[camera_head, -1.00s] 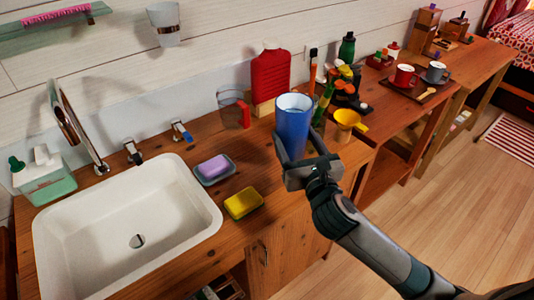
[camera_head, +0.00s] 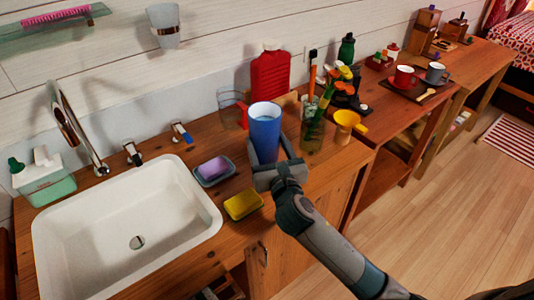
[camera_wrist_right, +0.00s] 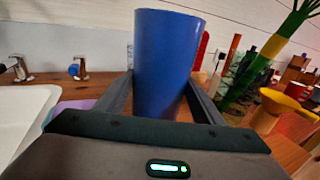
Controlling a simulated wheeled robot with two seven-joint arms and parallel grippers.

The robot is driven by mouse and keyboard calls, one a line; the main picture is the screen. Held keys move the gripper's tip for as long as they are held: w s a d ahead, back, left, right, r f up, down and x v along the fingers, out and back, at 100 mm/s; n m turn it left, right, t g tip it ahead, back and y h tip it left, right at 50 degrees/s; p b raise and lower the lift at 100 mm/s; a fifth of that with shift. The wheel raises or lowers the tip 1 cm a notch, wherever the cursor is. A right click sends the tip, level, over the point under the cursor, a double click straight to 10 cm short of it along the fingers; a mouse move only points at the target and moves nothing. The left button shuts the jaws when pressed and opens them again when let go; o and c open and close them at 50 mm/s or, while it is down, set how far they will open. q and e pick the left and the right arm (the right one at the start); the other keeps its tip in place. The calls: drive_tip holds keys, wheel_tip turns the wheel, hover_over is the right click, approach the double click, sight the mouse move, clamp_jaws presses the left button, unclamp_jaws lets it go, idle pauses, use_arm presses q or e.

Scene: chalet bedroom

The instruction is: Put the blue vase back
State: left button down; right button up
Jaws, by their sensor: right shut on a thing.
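The blue vase (camera_head: 265,133) is a tall, upright cup shape with a light inside. My right gripper (camera_head: 276,160) is shut around it and holds it over the wooden counter, to the right of the soap dish. In the right wrist view the vase (camera_wrist_right: 166,62) stands between the two fingers (camera_wrist_right: 162,98), and its lower end is hidden by the gripper. I cannot tell whether its base touches the counter. My left gripper is not in view.
The white sink (camera_head: 125,230) is at left. A purple soap in a dish (camera_head: 214,170) and a yellow sponge (camera_head: 243,204) lie close to the vase. Behind are a red bottle (camera_head: 270,76) and a glass (camera_head: 232,108). A glass with green stalks (camera_head: 313,136) and a yellow funnel-like cup (camera_head: 347,124) stand at right.

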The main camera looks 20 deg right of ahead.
sight(269, 157)
wheel_tip(269, 157, down, 2)
drive_tip(key=shift+f, duration=0.8)
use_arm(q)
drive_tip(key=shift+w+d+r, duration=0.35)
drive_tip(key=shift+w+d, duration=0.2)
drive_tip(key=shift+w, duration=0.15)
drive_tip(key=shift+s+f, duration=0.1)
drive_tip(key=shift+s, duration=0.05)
use_arm(e)
drive_tip(key=shift+f, duration=0.1)
drive_tip(key=o, duration=1.6)
drive_tip(key=shift+f, duration=0.1)
drive_tip(key=shift+o, duration=0.2)
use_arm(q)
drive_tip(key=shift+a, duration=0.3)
